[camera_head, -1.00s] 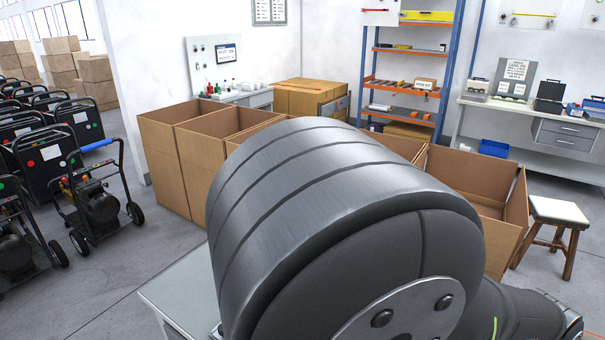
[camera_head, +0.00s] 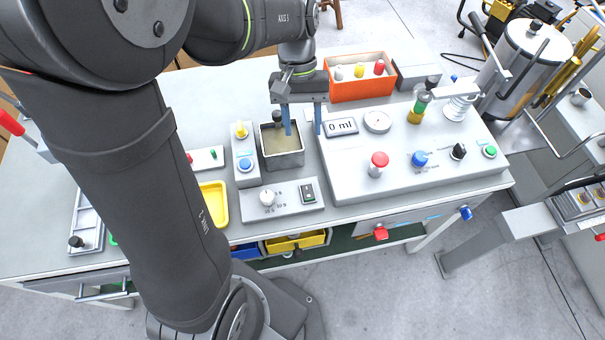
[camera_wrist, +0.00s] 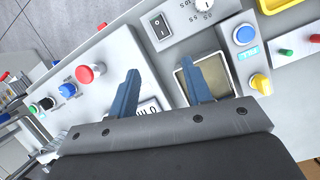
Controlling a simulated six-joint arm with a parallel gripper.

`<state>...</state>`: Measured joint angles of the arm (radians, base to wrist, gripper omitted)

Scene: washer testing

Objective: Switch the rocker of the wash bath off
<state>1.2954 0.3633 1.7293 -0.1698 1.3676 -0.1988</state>
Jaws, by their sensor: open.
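The wash bath is a grey metal tank (camera_head: 282,150) of murky liquid, with a light panel (camera_head: 268,207) in front that carries a white dial (camera_head: 267,197) and a black rocker (camera_head: 308,193). In the wrist view the rocker (camera_wrist: 159,27) sits at the top, past the fingertips. My gripper (camera_head: 303,128) has two blue fingers, apart and empty. It points down over the bath's back right side, behind the rocker. In the wrist view one finger overlaps the tank (camera_wrist: 183,85). I cannot tell which side of the rocker is pressed.
Right of the bath stands a grey console with a "0 ml" display (camera_head: 341,128), a red button (camera_head: 378,162) and a blue knob (camera_head: 419,159). An orange bin (camera_head: 360,88) is behind. A yellow tray (camera_head: 213,203) and a blue-button box (camera_head: 245,165) are on the left.

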